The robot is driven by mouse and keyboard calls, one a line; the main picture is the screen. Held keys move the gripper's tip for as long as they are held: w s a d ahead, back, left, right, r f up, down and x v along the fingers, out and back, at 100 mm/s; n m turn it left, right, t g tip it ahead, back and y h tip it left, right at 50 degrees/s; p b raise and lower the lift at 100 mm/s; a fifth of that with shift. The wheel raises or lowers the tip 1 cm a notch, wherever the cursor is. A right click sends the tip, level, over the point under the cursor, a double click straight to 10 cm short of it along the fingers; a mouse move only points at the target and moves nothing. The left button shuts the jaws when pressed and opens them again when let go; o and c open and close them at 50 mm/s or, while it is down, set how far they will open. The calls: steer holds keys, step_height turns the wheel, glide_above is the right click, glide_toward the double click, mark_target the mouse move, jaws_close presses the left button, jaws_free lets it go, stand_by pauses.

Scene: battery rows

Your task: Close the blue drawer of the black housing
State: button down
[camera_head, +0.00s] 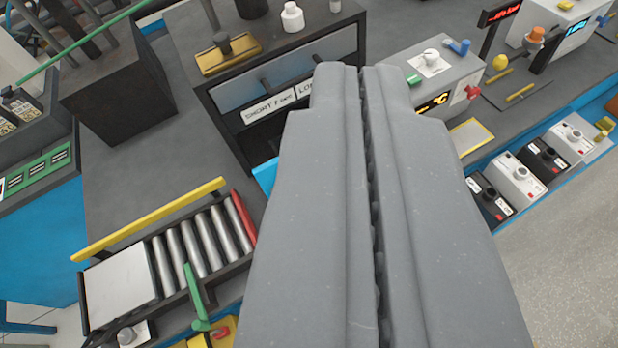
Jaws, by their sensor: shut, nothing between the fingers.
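The black housing (227,137) stands at the top centre on the grey bench. Its upper front is a grey-blue panel (233,95) with dark handles, above white labels (268,108) reading "SHORT" and "LO…". Below the labels is a dark opening. A bright blue piece (266,176) shows low in front of the housing, at the left edge of my gripper. It may be the blue drawer; most of it is hidden behind my gripper. My gripper (362,70) is shut and empty, its tips overlapping the housing's front in the picture. I cannot tell whether it touches anything.
A roller conveyor (190,246) with a yellow rail (150,218) lies at left front. A grey box with an orange display (436,66) stands right of the housing. Several small devices line the right edge. A dark block (118,92) stands at left. Bench between is clear.

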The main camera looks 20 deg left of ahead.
steer(key=w+d+f+m+g+y+b, duration=0.1)
steer(key=w+f+m+y+b, duration=0.35)
steer(key=f, duration=1.25)
steer(key=w+f+m+g+b, duration=0.15)
steer(key=w+f+b, duration=0.65)
steer(key=f, duration=0.9)
steer(key=w+d+f+m+g+y+b, duration=0.1)
steer(key=w+f+m+y+b, duration=0.25)
steer(key=w+f, duration=1)
steer(key=shift+m+h, duration=0.4)
steer(key=shift+m, duration=0.05)
steer(key=w+a+f, duration=0.1)
steer(key=a+f, duration=0.1)
steer(key=w+a+f+b, duration=0.1)
steer(key=w+a+f, duration=0.1)
steer(key=w+a+f+b, duration=0.1)
steer(key=a+f, duration=0.1)
steer(key=shift+w+f, duration=0.3)
steer(key=shift+w, duration=0.1)
steer(key=shift+w+a+r+t, duration=0.15)
steer(key=shift+w+a+t, duration=0.1)
steer(key=shift+w+a, duration=0.35)
